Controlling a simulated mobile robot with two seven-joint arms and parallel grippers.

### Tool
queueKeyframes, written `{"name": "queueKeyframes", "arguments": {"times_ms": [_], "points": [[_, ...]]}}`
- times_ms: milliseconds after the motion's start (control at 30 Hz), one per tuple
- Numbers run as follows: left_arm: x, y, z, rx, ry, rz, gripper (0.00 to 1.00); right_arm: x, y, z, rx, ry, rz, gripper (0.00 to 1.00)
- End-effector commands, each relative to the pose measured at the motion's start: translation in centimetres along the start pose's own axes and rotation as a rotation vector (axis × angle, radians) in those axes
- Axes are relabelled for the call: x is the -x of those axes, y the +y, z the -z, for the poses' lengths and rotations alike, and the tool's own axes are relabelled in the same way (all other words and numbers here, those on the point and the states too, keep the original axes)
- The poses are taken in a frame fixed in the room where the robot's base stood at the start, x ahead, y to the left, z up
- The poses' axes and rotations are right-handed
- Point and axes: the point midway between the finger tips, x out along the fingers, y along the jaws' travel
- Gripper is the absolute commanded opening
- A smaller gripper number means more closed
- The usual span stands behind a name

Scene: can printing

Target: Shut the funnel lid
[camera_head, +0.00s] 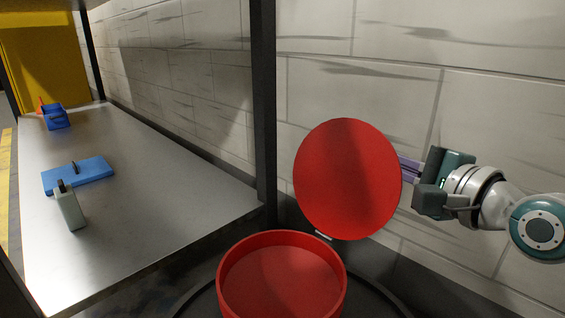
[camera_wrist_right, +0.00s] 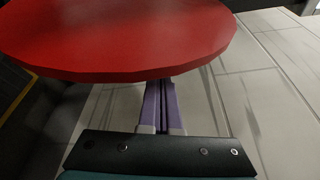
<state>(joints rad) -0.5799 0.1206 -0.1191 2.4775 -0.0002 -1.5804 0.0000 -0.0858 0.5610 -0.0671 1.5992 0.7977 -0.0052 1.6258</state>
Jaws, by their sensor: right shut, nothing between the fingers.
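The red round funnel lid (camera_head: 347,180) stands open, raised almost upright at the back of the red funnel (camera_head: 281,240). The funnel's round mouth is uncovered. My right gripper (camera_head: 402,167) comes in from the right, its purple fingers reaching behind the lid's right edge. In the right wrist view the lid (camera_wrist_right: 120,35) spans the top and the fingers of my right gripper (camera_wrist_right: 163,90) are together, their tips hidden by the lid. I cannot tell whether the fingers touch the lid. My left gripper is not in view.
A dark post (camera_head: 263,120) stands left of the lid. A block wall (camera_head: 460,110) is close behind the lid and gripper.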

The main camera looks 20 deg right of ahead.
Motion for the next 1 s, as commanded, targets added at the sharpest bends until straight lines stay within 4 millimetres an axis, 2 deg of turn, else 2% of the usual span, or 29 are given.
{"name": "queueKeyframes", "arguments": {"times_ms": [133, 300, 767, 1000], "points": [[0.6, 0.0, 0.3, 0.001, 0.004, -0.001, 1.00, 0.7, -0.2, -1.7, -0.005, 0.000, 0.002, 0.00], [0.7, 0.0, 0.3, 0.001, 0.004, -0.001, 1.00, 1.1, -0.2, -2.6, 0.000, 0.002, 0.001, 0.00], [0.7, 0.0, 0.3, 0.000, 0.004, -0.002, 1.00, 1.2, -0.3, -2.8, 0.005, 0.003, 0.001, 0.00], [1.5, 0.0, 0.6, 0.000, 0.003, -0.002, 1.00, 1.4, -0.6, -3.6, 0.059, 0.003, 0.020, 0.00]]}}
